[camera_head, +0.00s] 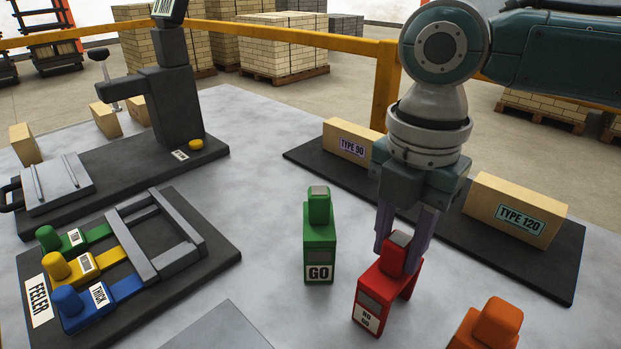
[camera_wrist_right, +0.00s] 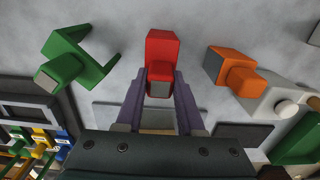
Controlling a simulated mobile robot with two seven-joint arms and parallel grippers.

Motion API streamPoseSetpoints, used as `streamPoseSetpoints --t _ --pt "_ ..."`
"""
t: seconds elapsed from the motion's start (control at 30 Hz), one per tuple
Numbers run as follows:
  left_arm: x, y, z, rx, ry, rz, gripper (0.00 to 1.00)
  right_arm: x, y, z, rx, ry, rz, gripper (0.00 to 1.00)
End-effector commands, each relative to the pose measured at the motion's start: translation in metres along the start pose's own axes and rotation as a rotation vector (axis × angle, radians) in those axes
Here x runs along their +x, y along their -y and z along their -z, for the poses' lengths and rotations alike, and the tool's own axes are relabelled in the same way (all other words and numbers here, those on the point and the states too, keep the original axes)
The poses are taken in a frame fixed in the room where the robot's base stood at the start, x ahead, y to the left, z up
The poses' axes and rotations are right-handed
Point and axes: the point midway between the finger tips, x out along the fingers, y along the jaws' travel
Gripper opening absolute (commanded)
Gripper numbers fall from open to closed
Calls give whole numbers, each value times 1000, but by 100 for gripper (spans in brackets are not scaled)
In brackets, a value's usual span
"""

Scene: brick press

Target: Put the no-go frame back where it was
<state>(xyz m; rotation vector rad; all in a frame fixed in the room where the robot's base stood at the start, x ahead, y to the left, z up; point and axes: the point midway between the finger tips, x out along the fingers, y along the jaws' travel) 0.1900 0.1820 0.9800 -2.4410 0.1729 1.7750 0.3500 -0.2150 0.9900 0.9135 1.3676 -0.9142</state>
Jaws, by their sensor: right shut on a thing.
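The red no-go frame (camera_head: 370,304) stands on the grey table, labelled NO GO, at the lower middle right of the head view. My right gripper (camera_head: 405,240) comes down on it from above and is shut on its top knob. In the right wrist view the red frame (camera_wrist_right: 162,50) sits between the purple fingers (camera_wrist_right: 158,90). It looks upright; whether its feet touch the table I cannot tell. The green GO frame (camera_head: 319,240) stands to its left, apart from it. My left gripper is not in view.
An orange block (camera_head: 486,326) stands close at right. The feeler board (camera_head: 215,243) lies left. Type 90 (camera_head: 352,142) and Type 120 (camera_head: 514,210) bricks stand on a dark board behind the gripper. A dark press (camera_head: 172,105) stands at back left. The table between is clear.

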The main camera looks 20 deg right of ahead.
Motion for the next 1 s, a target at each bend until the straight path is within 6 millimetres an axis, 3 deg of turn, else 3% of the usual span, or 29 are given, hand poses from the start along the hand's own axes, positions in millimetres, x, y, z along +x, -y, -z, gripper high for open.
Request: streamPoseSetpoints --t 0.03,0.07,0.3,0.67,1.0 --pt "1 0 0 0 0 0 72 2 0 0 0 0 0 0" --pt "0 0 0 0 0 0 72 2 0 0 0 0 1 39" --pt "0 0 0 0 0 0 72 2 0 0 0 0 1 66" --pt "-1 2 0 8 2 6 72 -7 0 0 0 1 -2 67" --pt "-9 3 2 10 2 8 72 -79 -1 0 0 1 -4 67"
